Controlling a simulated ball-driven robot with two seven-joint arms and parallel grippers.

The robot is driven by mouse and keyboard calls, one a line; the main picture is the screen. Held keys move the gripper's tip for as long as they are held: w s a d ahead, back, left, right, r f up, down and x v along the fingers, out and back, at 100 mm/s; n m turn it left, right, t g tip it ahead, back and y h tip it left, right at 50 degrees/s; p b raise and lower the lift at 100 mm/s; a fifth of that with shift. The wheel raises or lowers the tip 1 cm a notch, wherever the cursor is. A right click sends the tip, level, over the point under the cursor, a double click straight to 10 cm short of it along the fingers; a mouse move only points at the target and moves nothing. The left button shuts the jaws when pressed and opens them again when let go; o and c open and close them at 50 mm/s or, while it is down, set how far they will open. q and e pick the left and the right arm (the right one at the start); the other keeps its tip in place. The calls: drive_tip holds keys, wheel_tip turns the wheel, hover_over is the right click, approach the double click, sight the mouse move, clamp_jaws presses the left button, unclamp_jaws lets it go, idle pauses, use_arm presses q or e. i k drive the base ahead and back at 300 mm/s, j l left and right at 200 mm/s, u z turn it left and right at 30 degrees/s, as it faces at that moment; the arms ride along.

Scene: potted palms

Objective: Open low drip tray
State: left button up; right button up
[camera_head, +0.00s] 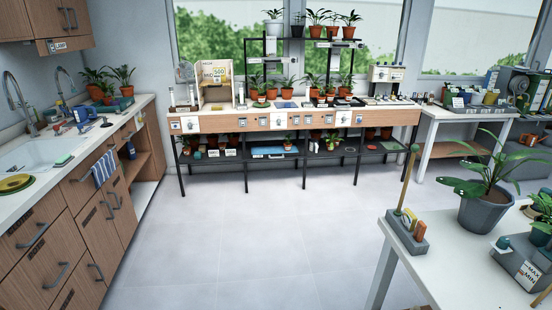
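No thing in view can be told for certain as the low drip tray. A long wooden bench (300,122) stands against the far wall, with a row of wooden fronts bearing small white labels under its top. A flat blue tray-like item (274,152) lies on the bench's dark lower shelf (262,161). On the left, a wooden cabinet with drawers (30,238) and bar handles stands under the sink counter; the drawers in view look shut. Neither of my grippers is in view.
Open pale floor (215,240) lies between me and the bench. A white table (410,275) with a potted plant (485,210) and a grey tool holder (406,236) stands at the near right. The left counter (60,155) bounds the other side.

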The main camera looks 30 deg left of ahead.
sight(271, 151)
drive_tip(key=i+j+u, duration=0.4)
drive_tip(key=i, duration=0.3)
drive_tip(key=i+j+u, duration=0.4)
drive_tip(key=i, duration=0.35)
drive_tip(key=i+u, duration=0.4)
drive_tip(key=i, duration=0.35)
drive_tip(key=i+z, duration=0.35)
drive_tip(key=i, duration=0.35)
drive_tip(key=i+j+z, duration=0.1)
drive_tip(key=i+z, duration=0.2)
drive_tip(key=i, duration=0.45)
drive_tip(key=i+l+u, duration=0.25)
drive_tip(key=i, duration=0.3)
drive_tip(key=i+l+u, duration=0.25)
drive_tip(key=i+l, duration=0.25)
drive_tip(key=i+l+u, duration=0.35)
drive_tip(key=l, duration=0.25)
drive_tip(key=i+l+u, duration=0.2)
drive_tip(key=l, duration=0.15)
drive_tip(key=l+u, duration=0.15)
drive_tip(key=l, duration=0.15)
drive_tip(key=i+l+u, duration=0.2)
drive_tip(key=l, duration=0.2)
drive_tip(key=k+j, duration=0.05)
drive_tip(key=k, duration=0.05)
